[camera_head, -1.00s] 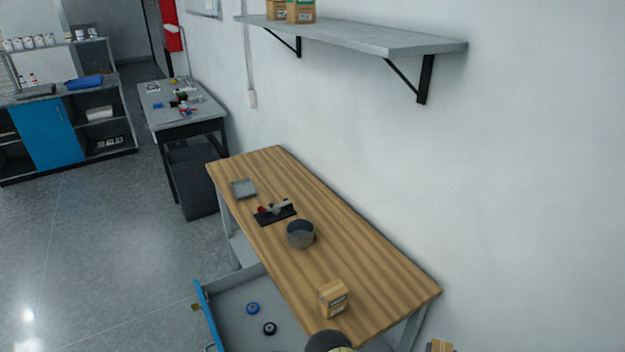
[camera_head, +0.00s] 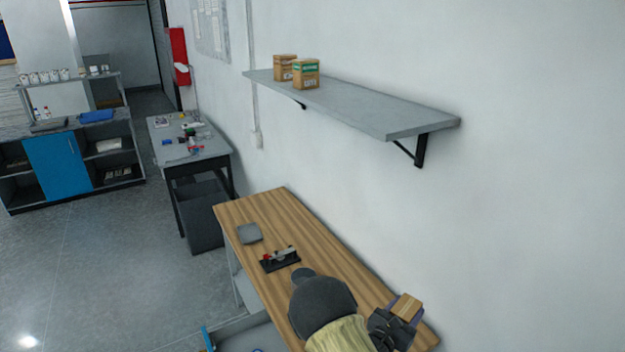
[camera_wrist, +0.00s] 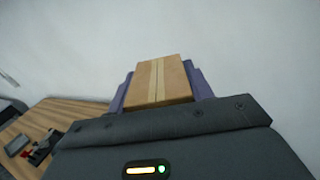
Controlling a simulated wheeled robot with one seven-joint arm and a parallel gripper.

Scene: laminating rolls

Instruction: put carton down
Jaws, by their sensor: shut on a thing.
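My gripper (camera_head: 396,318) is shut on a brown carton (camera_head: 406,307) at the right end of the wooden table, in front of the white wall. In the wrist view the carton (camera_wrist: 157,80) sits between the purple fingers of my gripper (camera_wrist: 160,85), its taped top face showing. The carton appears to be held above the table; its underside is hidden. Two similar cartons, one with a green label (camera_head: 306,74) and one with an orange label (camera_head: 285,67), stand side by side on the far-left part of the grey wall shelf (camera_head: 390,120).
The wooden table (camera_head: 262,208) holds a grey square tray (camera_head: 249,233) and a black fixture with a red part (camera_head: 279,259). My arm hides much of the table's near part. The shelf's right half is bare. An open drawer (camera_head: 240,335) juts out at the table's front.

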